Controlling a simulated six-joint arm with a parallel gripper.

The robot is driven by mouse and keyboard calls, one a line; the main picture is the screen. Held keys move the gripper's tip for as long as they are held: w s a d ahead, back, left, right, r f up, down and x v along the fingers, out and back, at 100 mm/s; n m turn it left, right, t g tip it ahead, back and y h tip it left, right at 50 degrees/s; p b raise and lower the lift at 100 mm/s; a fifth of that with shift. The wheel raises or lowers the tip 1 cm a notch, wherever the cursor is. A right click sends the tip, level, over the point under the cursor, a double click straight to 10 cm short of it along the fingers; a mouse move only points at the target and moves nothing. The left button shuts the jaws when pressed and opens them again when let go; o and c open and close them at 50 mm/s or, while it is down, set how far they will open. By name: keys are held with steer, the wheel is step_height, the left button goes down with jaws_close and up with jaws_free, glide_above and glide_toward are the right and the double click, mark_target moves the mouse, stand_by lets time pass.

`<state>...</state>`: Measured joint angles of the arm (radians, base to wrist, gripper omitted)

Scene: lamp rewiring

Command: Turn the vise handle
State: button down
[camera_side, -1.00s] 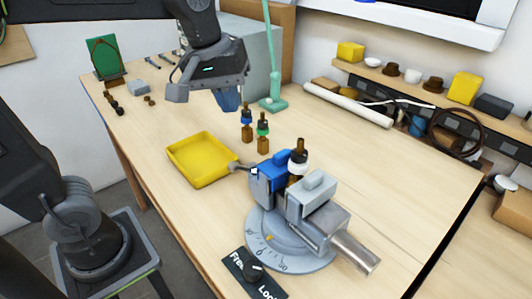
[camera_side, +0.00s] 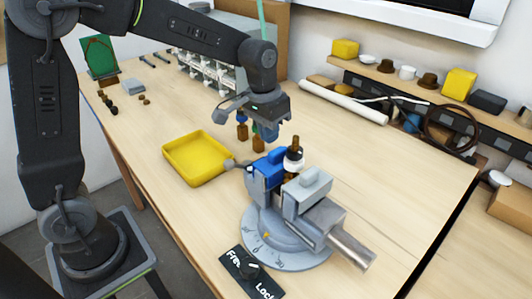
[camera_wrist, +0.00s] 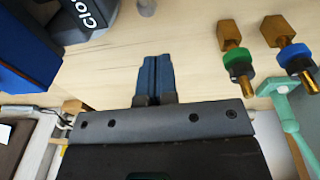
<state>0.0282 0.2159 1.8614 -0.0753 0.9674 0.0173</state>
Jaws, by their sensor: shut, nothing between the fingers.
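The vise (camera_side: 308,187) stands on the bench in the side view, with a blue jaw and a grey jaw. A brown, black and white socket (camera_side: 293,158) stands upright between the jaws. A small dark grey handle (camera_side: 235,164) sticks out on the left, beside the blue jaw. My gripper (camera_side: 269,134) is above the bench just behind the blue jaw, shut and empty, apart from the handle. In the wrist view its blue fingers (camera_wrist: 155,76) are together. A grey part with partly cut-off lettering (camera_wrist: 88,16) shows at the upper left, beside a blue block (camera_wrist: 28,45).
A yellow tray (camera_side: 190,174) lies left of the vise. Two sockets, one with a blue ring (camera_wrist: 236,62) and one with a green ring (camera_wrist: 295,58), stand close to my gripper. Bench space right of the vise is clear.

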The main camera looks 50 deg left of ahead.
steer(key=shift+s+d+f, duration=0.15)
steer(key=shift+s+f, duration=0.1)
steer(key=shift+f, duration=0.55)
steer(key=shift+s+d+f, duration=0.1)
steer(key=shift+s+f, duration=0.2)
steer(key=shift+f, duration=0.45)
steer(key=shift+s+d+f, duration=0.15)
steer(key=shift+s+f, duration=0.1)
steer(key=shift+f, duration=0.55)
steer(key=shift+f+g, duration=0.35)
steer(key=shift+g, duration=0.35)
steer(key=shift+f+g, duration=0.4)
steer(key=shift+g, duration=0.4)
steer(key=f+g, duration=0.1)
steer(key=g, duration=0.1)
steer(key=shift+s+f+g, duration=0.15)
steer(key=shift+g, duration=0.25)
steer(key=g, duration=0.1)
steer(key=s+f+g, duration=0.1)
steer(key=g, duration=0.1)
steer(key=shift+f+g, duration=0.2)
steer(key=shift+g, duration=0.1)
steer(key=shift+s+f, duration=0.1)
steer(key=shift+s, duration=0.1)
steer(key=shift+s+f, duration=0.1)
steer(key=shift+f, duration=0.05)
